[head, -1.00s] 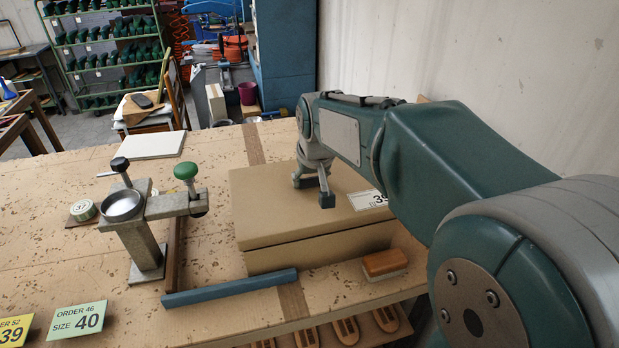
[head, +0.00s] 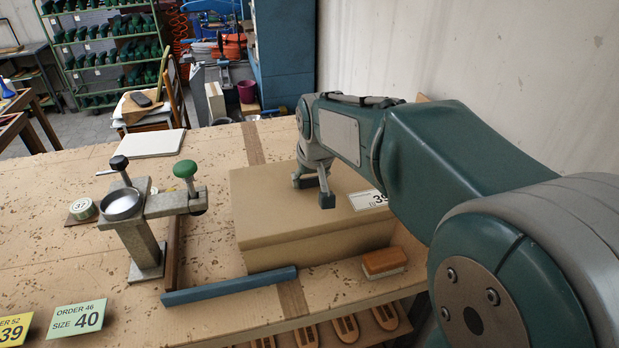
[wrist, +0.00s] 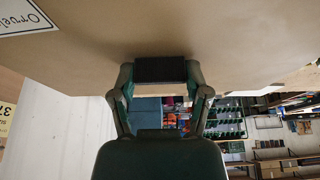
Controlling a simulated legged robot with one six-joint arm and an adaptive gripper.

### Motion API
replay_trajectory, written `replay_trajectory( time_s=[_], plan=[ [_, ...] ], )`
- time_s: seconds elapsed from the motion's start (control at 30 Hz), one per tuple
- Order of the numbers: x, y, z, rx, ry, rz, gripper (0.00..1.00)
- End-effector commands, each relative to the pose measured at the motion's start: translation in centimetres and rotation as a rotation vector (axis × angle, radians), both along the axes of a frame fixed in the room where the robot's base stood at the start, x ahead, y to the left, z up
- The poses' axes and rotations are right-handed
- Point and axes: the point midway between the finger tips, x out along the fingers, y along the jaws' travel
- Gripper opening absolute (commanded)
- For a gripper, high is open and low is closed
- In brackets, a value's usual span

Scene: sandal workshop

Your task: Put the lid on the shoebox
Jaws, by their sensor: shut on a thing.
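The brown cardboard lid (head: 268,205) lies flat over the shoebox (head: 315,251) at the right of the bench, its edges lined up with the walls and no clear gap at the front. My gripper (head: 313,189) is at the lid's top, toward the back, shut on the lid. In the wrist view my gripper (wrist: 160,72) meets the broad brown lid (wrist: 215,35), where part of a white label shows at top left. The exact grip on the lid is hidden in both views.
A blue bar (head: 230,287) lies just in front of the box, and a brush (head: 384,262) lies at its front right. A metal clamp fixture (head: 145,235) with a green knob stands at left. A wall rises behind my arm.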

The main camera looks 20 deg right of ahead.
Motion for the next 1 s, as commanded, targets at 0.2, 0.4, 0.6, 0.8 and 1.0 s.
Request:
replay_trajectory(
  time_s=[0.2,0.4,0.6,0.8,1.0],
  plan=[
    [0.0,0.0,0.0,0.0,0.0,0.0,0.15],
    [0.0,0.0,-0.4,0.0,0.0,0.0,0.15],
    [0.0,0.0,-0.8,0.0,0.001,0.0,0.15],
    [0.0,0.0,-1.1,0.0,0.0,0.0,0.15],
    [0.0,0.0,-1.2,0.0,-0.001,0.0,0.15]
  ],
)
